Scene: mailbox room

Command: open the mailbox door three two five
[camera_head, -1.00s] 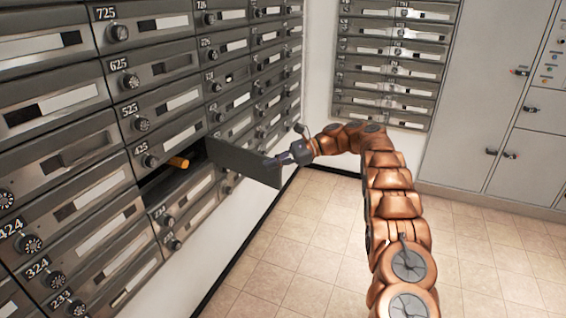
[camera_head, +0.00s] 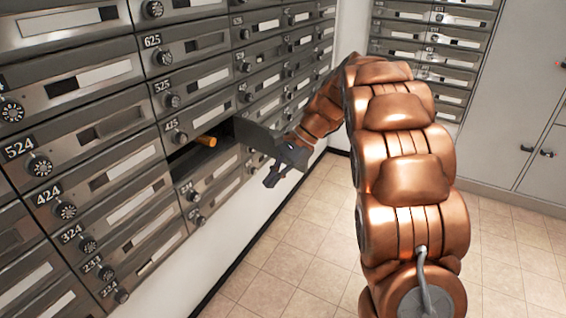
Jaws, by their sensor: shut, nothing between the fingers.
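The mailbox door (camera_head: 258,134) below the 425 box stands swung open, sticking out from the wall to the right of a dark open compartment (camera_head: 186,156). Its own number does not show.
Closed mailboxes with dials fill the wall on the left, with the 425 box (camera_head: 120,127) just above the opening. Another bank of mailboxes (camera_head: 430,50) and grey lockers (camera_head: 525,120) stand at the back. The tiled floor (camera_head: 300,230) is clear.

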